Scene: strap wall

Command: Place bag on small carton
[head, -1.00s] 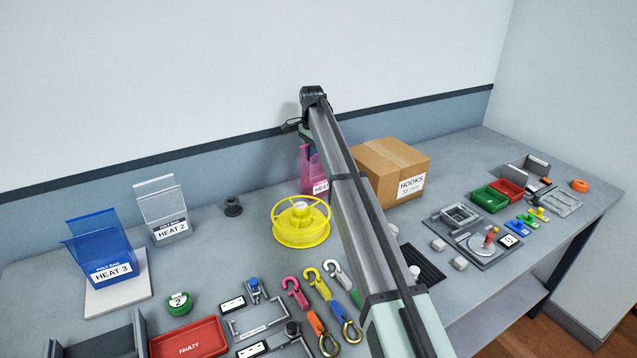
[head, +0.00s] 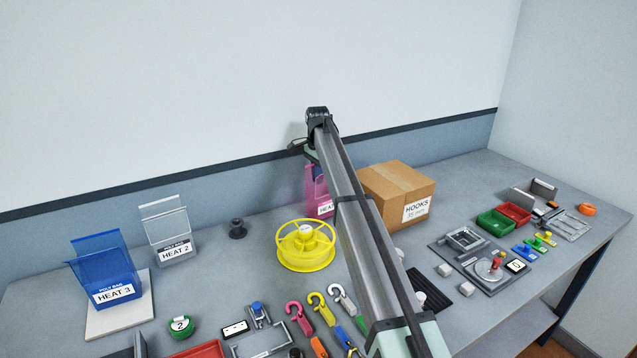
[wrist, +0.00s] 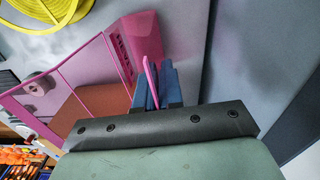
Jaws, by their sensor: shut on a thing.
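A clear pink bag (head: 318,196) with a white HEAT label stands near the back wall, left of the brown carton (head: 396,192) marked HOOKS 35 mm. My arm hides part of the bag and a bit of the carton's left side. In the wrist view my gripper (wrist: 152,82) has its blue fingers shut on the upper edge of the pink bag (wrist: 118,55). A brownish surface shows through the bag there. I cannot tell whether the bag's base touches the bench.
A yellow spool (head: 306,246) stands close in front of the bag. A blue HEAT 3 bag (head: 104,270) on a white pad and a clear HEAT 2 bag (head: 168,238) stand at left. Hooks, trays and fixtures fill the front and right. The bench left of the spool is mostly clear.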

